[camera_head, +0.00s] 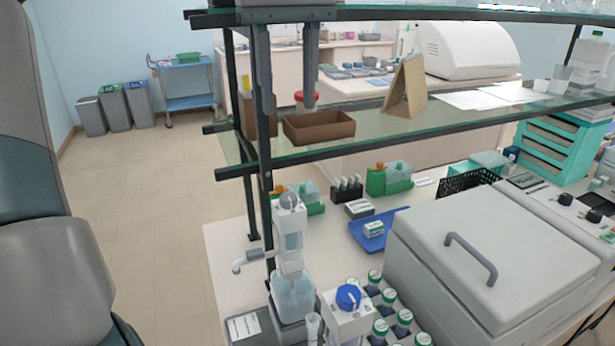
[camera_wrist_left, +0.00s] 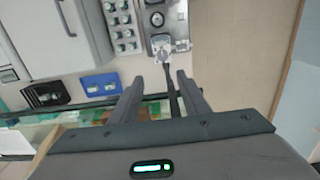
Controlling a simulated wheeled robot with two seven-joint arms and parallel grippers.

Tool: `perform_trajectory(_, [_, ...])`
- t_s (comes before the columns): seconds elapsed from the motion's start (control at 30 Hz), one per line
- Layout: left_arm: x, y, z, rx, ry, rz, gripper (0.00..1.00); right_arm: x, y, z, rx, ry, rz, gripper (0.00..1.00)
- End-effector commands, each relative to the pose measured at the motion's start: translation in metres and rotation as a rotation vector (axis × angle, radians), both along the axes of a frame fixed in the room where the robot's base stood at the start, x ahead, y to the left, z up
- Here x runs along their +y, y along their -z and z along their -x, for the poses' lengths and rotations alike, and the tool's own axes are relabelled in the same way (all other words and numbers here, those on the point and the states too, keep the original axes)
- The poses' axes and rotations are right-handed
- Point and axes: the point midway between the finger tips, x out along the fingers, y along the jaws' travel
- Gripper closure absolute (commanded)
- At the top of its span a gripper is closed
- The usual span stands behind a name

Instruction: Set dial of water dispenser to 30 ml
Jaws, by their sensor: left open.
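The water dispenser (camera_head: 290,235) stands at the left end of the bench in the head view. It is a white pump head with a side spout pointing left, on a clear bottle (camera_head: 292,297). The dial reading is too small to make out. In the left wrist view, what looks like the dispenser's top (camera_wrist_left: 163,46) lies beyond my left gripper (camera_wrist_left: 160,76). The gripper is open, with nothing held between its fingers. My right gripper is in neither view.
A blue-capped white unit (camera_head: 348,298) and a rack of green-capped bottles (camera_head: 402,324) stand close by. A shelf post (camera_head: 263,130) rises beside the dispenser, under a glass shelf (camera_head: 380,125). A grey lidded box (camera_head: 490,250) fills the right. A blue tray (camera_head: 368,236) lies behind.

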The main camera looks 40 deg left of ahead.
Motion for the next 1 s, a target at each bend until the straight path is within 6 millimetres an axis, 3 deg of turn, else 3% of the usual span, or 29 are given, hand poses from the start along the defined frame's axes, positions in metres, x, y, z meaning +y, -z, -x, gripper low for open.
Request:
perform_trajectory(0.13, [-0.001,-0.001,0.0,-0.001,0.001,-0.004,0.58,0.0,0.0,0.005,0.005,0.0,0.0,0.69])
perform_trajectory(0.4, [-0.001,0.0,0.0,0.0,0.001,-0.003,0.58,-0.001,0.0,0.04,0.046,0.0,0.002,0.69])
perform_trajectory(0.67, [0.0,0.014,0.0,0.002,0.001,-0.002,0.58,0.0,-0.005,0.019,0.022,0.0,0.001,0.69])
perform_trajectory(0.8, [0.0,0.031,0.001,0.003,0.002,-0.003,0.58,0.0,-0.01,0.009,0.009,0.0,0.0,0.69])
perform_trajectory(1.0, [0.0,0.065,0.001,0.003,0.003,-0.003,0.58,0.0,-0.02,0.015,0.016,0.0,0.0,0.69])
